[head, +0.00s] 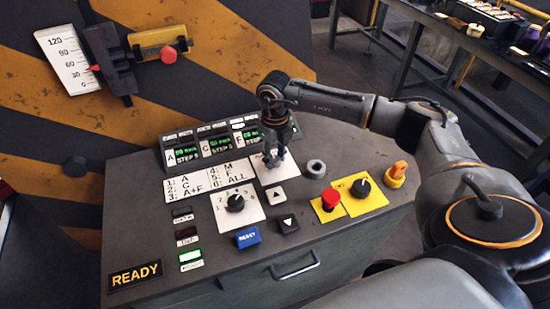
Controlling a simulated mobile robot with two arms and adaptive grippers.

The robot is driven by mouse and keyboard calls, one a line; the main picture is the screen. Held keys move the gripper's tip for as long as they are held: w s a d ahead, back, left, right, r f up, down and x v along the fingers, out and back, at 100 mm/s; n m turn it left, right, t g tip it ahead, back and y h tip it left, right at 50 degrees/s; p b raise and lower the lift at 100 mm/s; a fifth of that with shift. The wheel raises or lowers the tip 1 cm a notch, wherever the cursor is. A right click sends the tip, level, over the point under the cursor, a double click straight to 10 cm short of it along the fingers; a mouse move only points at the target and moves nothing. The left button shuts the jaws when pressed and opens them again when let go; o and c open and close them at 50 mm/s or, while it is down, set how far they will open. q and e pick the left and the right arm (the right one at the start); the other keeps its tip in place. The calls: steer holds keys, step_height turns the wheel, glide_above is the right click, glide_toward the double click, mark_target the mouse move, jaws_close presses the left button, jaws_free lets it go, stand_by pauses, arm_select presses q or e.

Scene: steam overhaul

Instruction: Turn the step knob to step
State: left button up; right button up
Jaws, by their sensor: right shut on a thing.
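My right gripper (272,157) reaches down from the right arm onto a small white plate (268,176) at the back of the grey console. It is shut on the knob there, which the fingers mostly hide. I cannot read the plate's marks or tell which way that knob points. I take it to be the step knob. A black rotary knob (236,203) on a numbered white plate sits in front and to the left, apart from the gripper. Green displays (217,144) behind the gripper show "STEP" lines, partly hidden by it. My left gripper is not in view.
A blue RESET button (247,237) and lit READY sign (135,275) sit in front.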

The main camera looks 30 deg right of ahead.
mark_target(275, 159)
steer(key=m+b, duration=0.1)
steer(key=m, duration=0.3)
steer(key=shift+m, duration=0.4)
stand_by(0.4)
steer(key=o, duration=1.2)
steer(key=shift+c, duration=0.2)
step_height(275, 159, up, 12)
